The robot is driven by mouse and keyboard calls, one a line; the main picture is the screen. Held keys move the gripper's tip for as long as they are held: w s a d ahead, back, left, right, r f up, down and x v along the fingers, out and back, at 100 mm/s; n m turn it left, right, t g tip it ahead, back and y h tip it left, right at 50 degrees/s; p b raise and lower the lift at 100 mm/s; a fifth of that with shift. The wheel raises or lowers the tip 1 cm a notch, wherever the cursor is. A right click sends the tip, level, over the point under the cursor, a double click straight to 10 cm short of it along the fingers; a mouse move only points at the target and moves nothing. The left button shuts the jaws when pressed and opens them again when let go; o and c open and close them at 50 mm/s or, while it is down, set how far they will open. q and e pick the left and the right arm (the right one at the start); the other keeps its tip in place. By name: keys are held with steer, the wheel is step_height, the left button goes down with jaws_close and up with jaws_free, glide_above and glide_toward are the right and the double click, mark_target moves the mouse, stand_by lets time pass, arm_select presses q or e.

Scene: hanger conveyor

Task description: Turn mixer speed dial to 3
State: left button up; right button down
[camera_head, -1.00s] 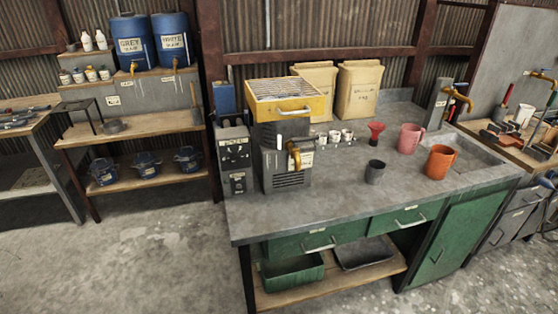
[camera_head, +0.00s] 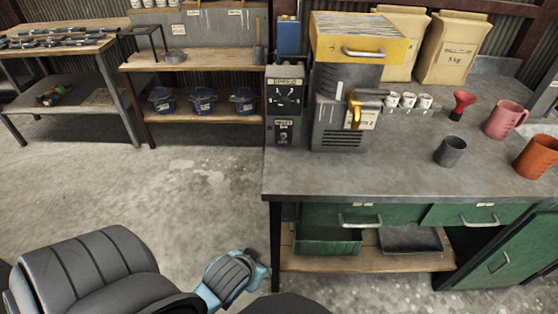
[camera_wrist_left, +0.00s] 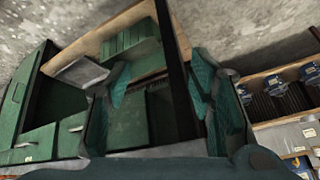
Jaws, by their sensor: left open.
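A dark grey control box (camera_head: 286,105) stands at the left end of the bench, left of the grey machine with a yellow top (camera_head: 345,120). The box has an upper dial panel (camera_head: 285,95) and a lower labelled panel (camera_head: 284,132). The dial's setting is too small to read. My right gripper is not in view.
The grey bench top (camera_head: 390,175) has a dark cup (camera_head: 450,151), a red funnel (camera_head: 462,104), a pink jug (camera_head: 504,119) and an orange jug (camera_head: 538,157) to the right. Green drawers (camera_head: 355,214) sit below. The floor left of the bench is clear.

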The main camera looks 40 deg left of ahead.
arm_select(q)
steer(key=w+a+r+n+t+y, duration=0.2)
steer(key=w+r+n, duration=0.1)
steer(key=w+r, duration=0.3)
steer(key=w+a+r+n+t+y, duration=0.2)
steer(key=w+a+r+n+t, duration=0.1)
steer(key=w+r, duration=0.25)
steer(key=n+t+y, duration=0.4)
steer(key=n, duration=0.2)
glide_toward(284, 105)
steer(key=v, duration=0.5)
steer(key=x, duration=1.2)
steer(key=shift+w+a, duration=0.2)
steer(key=shift+w, duration=0.1)
steer(key=shift+w+a+h, duration=0.25)
steer(key=shift+w+h, duration=0.05)
steer(key=shift+w, duration=0.05)
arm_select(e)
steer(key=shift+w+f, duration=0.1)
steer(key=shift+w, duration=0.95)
arm_select(q)
steer(key=c, duration=1.2)
